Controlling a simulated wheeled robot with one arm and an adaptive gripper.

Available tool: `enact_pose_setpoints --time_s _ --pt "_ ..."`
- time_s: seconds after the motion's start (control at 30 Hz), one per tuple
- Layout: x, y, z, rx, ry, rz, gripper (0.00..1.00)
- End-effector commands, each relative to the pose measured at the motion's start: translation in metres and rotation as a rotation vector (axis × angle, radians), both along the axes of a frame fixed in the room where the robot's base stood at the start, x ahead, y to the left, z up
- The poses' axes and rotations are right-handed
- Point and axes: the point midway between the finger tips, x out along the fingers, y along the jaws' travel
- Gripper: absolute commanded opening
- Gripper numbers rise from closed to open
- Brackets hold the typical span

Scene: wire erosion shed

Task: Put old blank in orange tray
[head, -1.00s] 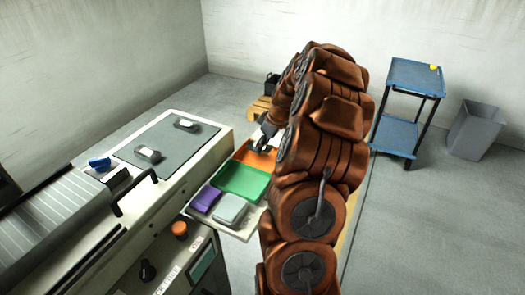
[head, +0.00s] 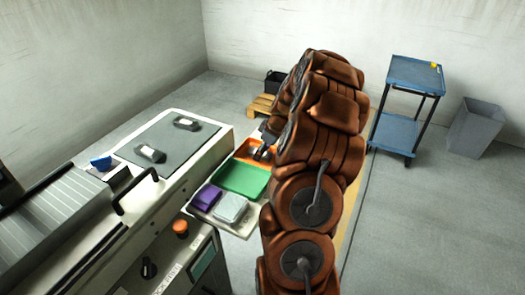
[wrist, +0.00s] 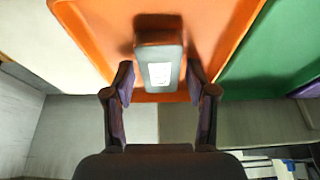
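The orange tray (head: 242,146) sits beside the machine, past the green tray (head: 240,179); it fills much of the wrist view (wrist: 218,25). A dark grey block with a white label, which looks like the old blank (wrist: 158,50), is over or in the orange tray, with a shadow beside it. My gripper (wrist: 160,80) is open, with one finger on each side of the block's near end and small gaps visible. In the head view, my arm hides most of the gripper; a dark shape (head: 259,152) shows in the tray.
A purple box (head: 206,197) and a light grey box (head: 231,207) stand near the green tray. A blue cart (head: 414,75) and grey bin (head: 476,128) stand right.

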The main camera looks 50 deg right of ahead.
Motion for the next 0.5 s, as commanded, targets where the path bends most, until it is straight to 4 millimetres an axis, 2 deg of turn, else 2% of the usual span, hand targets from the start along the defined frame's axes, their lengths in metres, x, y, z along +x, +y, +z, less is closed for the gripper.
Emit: enact_pose_setpoints --time_s 0.5 --pt "-0.001 -0.0006 0.0057 -0.001 0.0 0.001 0.66"
